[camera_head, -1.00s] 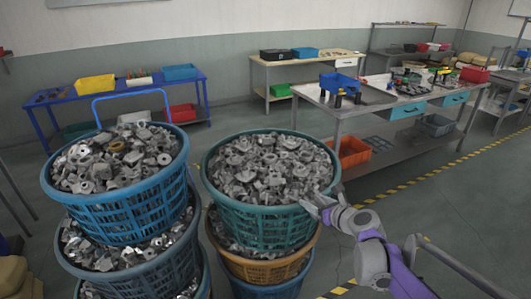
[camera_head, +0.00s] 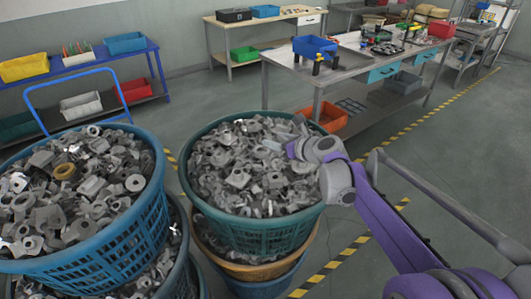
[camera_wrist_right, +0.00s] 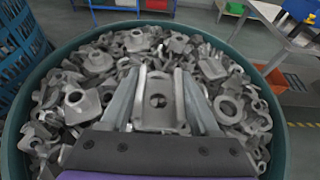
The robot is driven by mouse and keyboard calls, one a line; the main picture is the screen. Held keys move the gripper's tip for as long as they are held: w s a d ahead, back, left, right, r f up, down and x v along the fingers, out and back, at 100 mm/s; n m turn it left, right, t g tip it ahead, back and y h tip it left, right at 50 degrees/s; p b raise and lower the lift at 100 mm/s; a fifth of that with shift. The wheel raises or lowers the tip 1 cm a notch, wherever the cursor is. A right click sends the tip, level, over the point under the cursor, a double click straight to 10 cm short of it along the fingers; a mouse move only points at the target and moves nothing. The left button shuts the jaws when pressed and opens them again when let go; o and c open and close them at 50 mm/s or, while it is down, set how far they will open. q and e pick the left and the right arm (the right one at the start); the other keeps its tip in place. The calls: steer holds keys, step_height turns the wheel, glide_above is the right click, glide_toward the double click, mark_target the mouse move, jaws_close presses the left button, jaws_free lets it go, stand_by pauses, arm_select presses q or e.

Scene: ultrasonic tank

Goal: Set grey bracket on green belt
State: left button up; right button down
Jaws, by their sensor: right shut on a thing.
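The grey bracket (camera_wrist_right: 158,112), a flat metal piece with a round hole and raised sides, is between the fingers of my right gripper (camera_wrist_right: 160,85) in the right wrist view. My right gripper (camera_head: 276,142) is shut on it, low over the heap in the teal basket (camera_head: 262,238). I cannot tell whether the bracket still touches the parts around it. In the head view the bracket cannot be told apart from the heap. No green belt shows. My left gripper is not in view.
A blue basket (camera_head: 118,255) full of similar grey parts stands close on the left. A metal workbench (camera_head: 345,75) with a blue bin (camera_head: 314,46) stands behind on the right. The floor right of the yellow-black tape (camera_head: 340,260) is clear.

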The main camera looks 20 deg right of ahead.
steer(key=f, duration=0.3)
steer(key=shift+s, duration=0.2)
steer(key=shift+w+f, duration=0.1)
steer(key=shift+f, duration=2.2)
steer(key=shift+f, duration=0.15)
steer(key=shift+c, duration=0.6)
jaws_free()
